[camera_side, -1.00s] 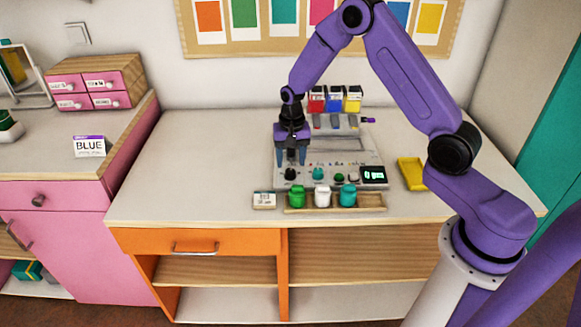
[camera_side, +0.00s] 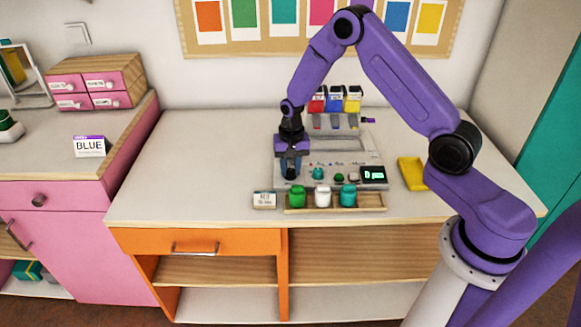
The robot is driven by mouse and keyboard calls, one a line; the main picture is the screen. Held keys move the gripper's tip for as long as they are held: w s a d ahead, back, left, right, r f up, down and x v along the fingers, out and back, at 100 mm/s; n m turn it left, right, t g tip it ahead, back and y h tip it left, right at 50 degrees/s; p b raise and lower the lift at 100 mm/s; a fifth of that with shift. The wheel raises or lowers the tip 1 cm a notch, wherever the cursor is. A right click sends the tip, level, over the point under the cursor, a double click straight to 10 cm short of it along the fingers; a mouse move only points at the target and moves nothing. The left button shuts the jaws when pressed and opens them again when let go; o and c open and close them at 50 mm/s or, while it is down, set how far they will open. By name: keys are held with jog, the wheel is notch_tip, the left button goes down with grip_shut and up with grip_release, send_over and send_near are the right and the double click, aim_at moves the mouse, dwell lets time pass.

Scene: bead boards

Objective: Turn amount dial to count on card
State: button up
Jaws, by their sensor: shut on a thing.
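The bead machine (camera_side: 340,158) is a grey panel on the white worktop. A black dial (camera_side: 291,174) is at its front left, and a teal knob (camera_side: 318,173) is to the right of it. My gripper (camera_side: 291,167) points straight down and is shut on the black dial, which its fingers partly hide. A small dark display (camera_side: 373,174) with green marks is at the panel's front right; its reading is too small to be sure of. A small white card (camera_side: 264,199) stands at the front left; its print is too small to read fully.
A wooden tray (camera_side: 376,207) with green, white and teal jars is in front of the panel. Red, blue and yellow hoppers (camera_side: 335,100) stand behind. A yellow tray (camera_side: 411,173) is at right. A card reading BLUE (camera_side: 89,146) stands on the pink cabinet. The left worktop is clear.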

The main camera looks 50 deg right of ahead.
aim_at(291, 170)
jog(key=n, duration=0.4)
jog(key=shift+n, duration=1.8)
jog(key=o, duration=1.1)
jog(key=shift+c, duration=0.2)
notch_tip(291, 170, up, 18)
jog(key=shift+d+f, duration=0.15)
jog(key=shift+f, duration=0.1)
